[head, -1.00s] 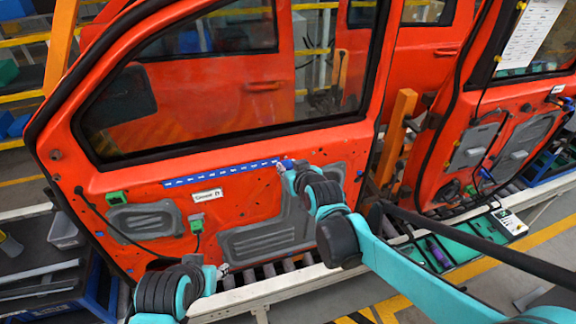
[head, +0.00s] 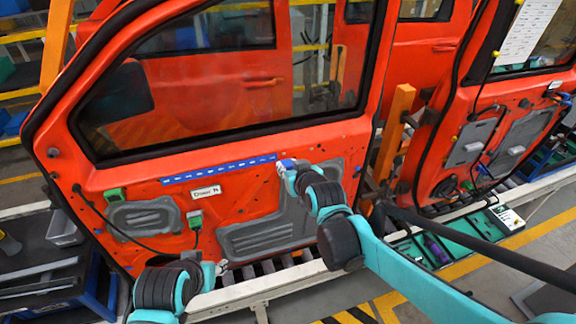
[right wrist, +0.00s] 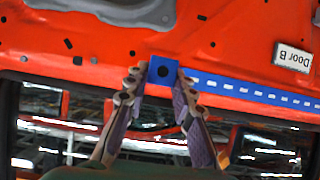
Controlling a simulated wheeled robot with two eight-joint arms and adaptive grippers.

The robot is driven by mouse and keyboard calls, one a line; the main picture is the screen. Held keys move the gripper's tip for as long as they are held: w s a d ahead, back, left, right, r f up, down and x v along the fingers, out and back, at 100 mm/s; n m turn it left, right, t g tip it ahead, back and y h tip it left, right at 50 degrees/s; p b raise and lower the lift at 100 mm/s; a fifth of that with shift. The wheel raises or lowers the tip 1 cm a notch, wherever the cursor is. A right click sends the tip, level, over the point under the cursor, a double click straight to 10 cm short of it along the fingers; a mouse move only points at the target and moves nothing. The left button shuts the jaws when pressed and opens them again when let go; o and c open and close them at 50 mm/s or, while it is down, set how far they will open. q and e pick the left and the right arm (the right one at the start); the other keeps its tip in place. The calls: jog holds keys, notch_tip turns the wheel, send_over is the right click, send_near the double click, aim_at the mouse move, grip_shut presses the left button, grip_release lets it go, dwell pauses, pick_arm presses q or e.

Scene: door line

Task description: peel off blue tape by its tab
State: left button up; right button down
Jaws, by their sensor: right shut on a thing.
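The blue tape (head: 220,168) is a thin strip with white marks on the orange-red door (head: 270,205), below its window. In the right wrist view the tape (right wrist: 255,93) runs right from a square blue tab (right wrist: 163,70) with a dark dot. My right gripper (head: 285,165) is at the tape's right end. In the right wrist view its fingertips (right wrist: 160,80) are on both sides of the tab, shut on it. Most of the strip lies along the door. My left gripper (head: 220,268) is low near the door's bottom edge, away from the tape; its jaws are too small to read.
A white label (head: 205,192) reading Door sits below the tape. Green clips (head: 114,195) and a dark cable are on the door. A second orange-red door (head: 490,140) stands right. Green trays (head: 465,235) lie behind my right arm. The air before the door's middle is open.

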jog(key=shift+s+d, duration=0.45)
jog(key=shift+s, duration=0.3)
jog(key=shift+s+d, duration=0.4)
jog(key=shift+s, duration=0.3)
jog(key=shift+s+d+p, duration=0.3)
jog(key=shift+s+d, duration=0.15)
jog(key=shift+s, duration=0.35)
jog(key=shift+s+d+p, duration=0.3)
jog(key=shift+s+d, duration=0.15)
jog(key=shift+s, duration=0.3)
jog(key=shift+s+d, duration=0.5)
jog(key=shift+s, duration=0.3)
